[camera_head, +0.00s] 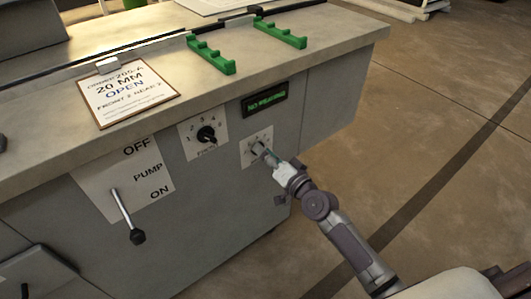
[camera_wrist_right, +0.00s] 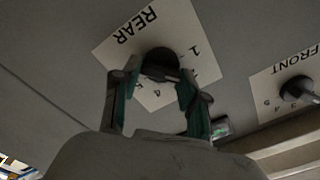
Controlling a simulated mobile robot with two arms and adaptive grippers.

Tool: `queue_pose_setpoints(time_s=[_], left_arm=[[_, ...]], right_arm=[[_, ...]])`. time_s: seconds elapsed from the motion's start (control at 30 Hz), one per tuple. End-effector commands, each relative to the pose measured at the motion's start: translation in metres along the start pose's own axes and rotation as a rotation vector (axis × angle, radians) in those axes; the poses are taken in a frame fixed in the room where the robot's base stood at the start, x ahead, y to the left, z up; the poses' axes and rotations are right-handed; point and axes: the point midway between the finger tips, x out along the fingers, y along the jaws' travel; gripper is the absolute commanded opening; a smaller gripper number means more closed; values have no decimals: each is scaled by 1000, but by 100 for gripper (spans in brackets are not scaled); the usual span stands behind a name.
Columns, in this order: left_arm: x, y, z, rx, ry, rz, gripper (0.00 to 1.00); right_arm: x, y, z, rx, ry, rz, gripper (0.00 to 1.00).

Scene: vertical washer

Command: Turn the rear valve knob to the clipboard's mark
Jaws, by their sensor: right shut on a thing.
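The rear valve knob (camera_head: 257,148) is on a white dial plate on the machine's grey front, at the right. In the right wrist view the dark knob (camera_wrist_right: 160,58) sits on the plate marked REAR, with part of its number scale hidden by my fingers. My right gripper (camera_head: 269,157) reaches it from the lower right. Its two green-lined fingers (camera_wrist_right: 157,84) are shut on the knob from both sides. The knob's pointer is hidden. The clipboard (camera_head: 124,92) lies on the worktop and reads 20 MM OPEN, with FRONT and REAR numbers too small to read surely. My left gripper is out of view.
The front valve knob (camera_head: 207,134) is on a similar plate to the left. A pump lever (camera_head: 127,217) points down towards ON. A small green display (camera_head: 264,103) is above the rear knob. Green brackets (camera_head: 212,57) stand on the worktop. The floor at right is clear.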

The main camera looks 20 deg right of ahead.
Motion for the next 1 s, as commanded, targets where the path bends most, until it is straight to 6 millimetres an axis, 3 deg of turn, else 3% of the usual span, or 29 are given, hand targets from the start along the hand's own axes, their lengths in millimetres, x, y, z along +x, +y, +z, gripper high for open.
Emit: queue_pose_setpoints(time_s=[0.17, 0.2, 0.33, 0.73, 1.0], left_arm=[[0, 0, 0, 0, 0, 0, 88], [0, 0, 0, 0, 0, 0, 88], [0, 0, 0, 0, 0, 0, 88], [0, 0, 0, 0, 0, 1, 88], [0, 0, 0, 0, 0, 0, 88]], right_arm=[[0, 0, -1, -1, 1, 1, 9], [0, 0, -1, -1, 1, 1, 48], [0, 0, 0, -2, 1, 1, 69], [-8, 1, 0, -2, 0, 2, 69], [-59, 2, 1, -5, -3, 3, 69]])
